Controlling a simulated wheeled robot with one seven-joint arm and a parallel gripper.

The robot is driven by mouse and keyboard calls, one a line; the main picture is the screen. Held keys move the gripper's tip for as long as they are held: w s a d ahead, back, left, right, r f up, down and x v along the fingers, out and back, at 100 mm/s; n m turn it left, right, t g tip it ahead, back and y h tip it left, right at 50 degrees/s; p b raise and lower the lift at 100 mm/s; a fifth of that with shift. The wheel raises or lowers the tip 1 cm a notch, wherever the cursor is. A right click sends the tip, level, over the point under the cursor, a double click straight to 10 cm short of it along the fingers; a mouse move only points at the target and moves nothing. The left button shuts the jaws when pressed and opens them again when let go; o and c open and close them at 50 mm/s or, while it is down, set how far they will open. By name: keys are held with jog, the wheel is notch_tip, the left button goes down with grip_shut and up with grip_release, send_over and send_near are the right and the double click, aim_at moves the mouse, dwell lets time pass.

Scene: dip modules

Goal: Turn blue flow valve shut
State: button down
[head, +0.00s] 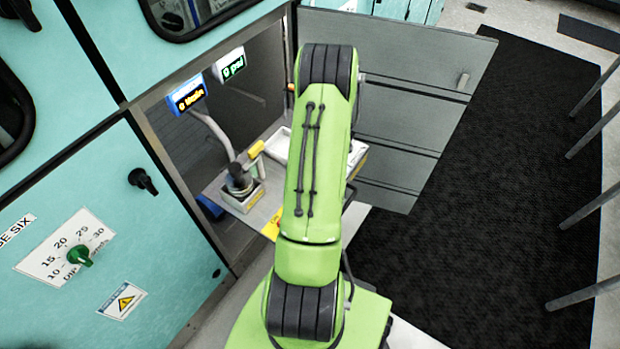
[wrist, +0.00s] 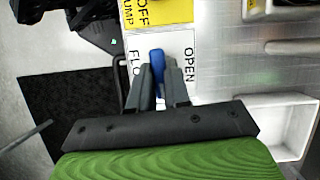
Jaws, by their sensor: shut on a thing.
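The blue flow valve handle (wrist: 156,58) shows in the wrist view, pointing up the picture over a white label (wrist: 187,50) with the words "OPEN" and part of "FLO". My gripper (wrist: 160,72) is shut on the handle, one grey finger on each side of it. The valve's base is hidden behind the fingers. In the head view my green arm reaches into the open cabinet and hides my gripper and the blue valve.
A yellow label (wrist: 158,10) with "OFF" and "UMP" adjoins the white one. A white tray (wrist: 290,125) lies right in the wrist view. In the head view, the grey cabinet door (head: 420,90) stands open beside my arm, and a yellow-handled valve (head: 256,149) is left of it.

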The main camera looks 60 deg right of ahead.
jog(key=shift+a+f+m, duration=0.2)
jog(key=shift+m, duration=0.3)
jog(key=c, duration=1.1)
grip_release()
jog(key=shift+d, duration=0.1)
jog(key=shift+r, duration=0.1)
jog(key=p+v, duration=0.2)
jog(key=v, duration=0.6)
jog(key=p+v, duration=0.2)
jog(key=v, duration=0.5)
jog(key=shift+s+d+r+p, duration=0.25)
jog(key=shift+r+p, duration=0.05)
jog(key=shift+p, duration=0.1)
